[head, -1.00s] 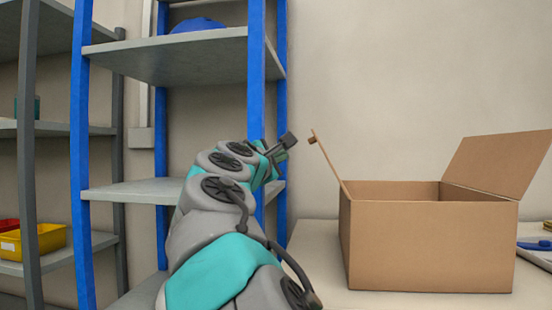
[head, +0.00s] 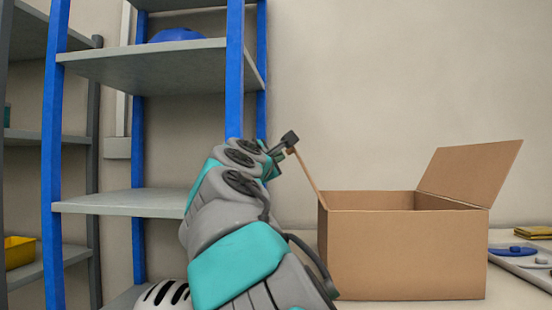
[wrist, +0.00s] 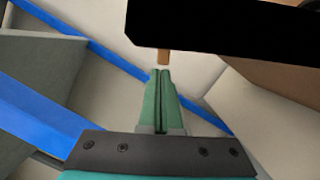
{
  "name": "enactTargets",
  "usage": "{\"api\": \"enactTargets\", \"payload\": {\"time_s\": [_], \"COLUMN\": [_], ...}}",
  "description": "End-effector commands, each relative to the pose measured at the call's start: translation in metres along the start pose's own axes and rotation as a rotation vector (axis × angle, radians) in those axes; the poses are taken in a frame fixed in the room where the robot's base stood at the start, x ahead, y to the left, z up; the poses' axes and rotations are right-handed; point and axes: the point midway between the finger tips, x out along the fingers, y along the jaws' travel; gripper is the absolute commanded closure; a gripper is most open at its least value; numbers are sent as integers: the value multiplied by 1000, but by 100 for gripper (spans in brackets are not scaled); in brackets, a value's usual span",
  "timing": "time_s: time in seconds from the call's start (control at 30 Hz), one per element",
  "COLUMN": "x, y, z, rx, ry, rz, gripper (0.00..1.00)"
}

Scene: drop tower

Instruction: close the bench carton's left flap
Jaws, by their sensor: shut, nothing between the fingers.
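The bench carton (head: 405,255) is a brown open-topped box on the bench, on the right in the head view. Its left flap (head: 309,174) stands up and leans outward to the left, seen nearly edge-on. The flap's upper end is partly hidden by my gripper (head: 274,163), which is at its outer left side. In the wrist view my gripper (wrist: 161,72) has its green fingers shut together and empty. A small brown tab (wrist: 163,57) shows just beyond the fingertips. I cannot tell whether they touch it.
The carton's right flap (head: 470,171) stands open, leaning right. A blue-post shelf unit (head: 150,60) stands close on the left, behind my arm. A tray with a blue item (head: 512,250) lies on the bench right of the carton.

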Motion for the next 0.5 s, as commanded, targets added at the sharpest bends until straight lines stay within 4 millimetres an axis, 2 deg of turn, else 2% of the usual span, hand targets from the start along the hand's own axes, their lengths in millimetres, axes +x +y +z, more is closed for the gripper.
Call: {"api": "enactTargets", "payload": {"time_s": [0.5], "x": [3], "y": [3], "z": [11], "rx": [73], "ry": [0], "rz": [-19], "gripper": [100]}}
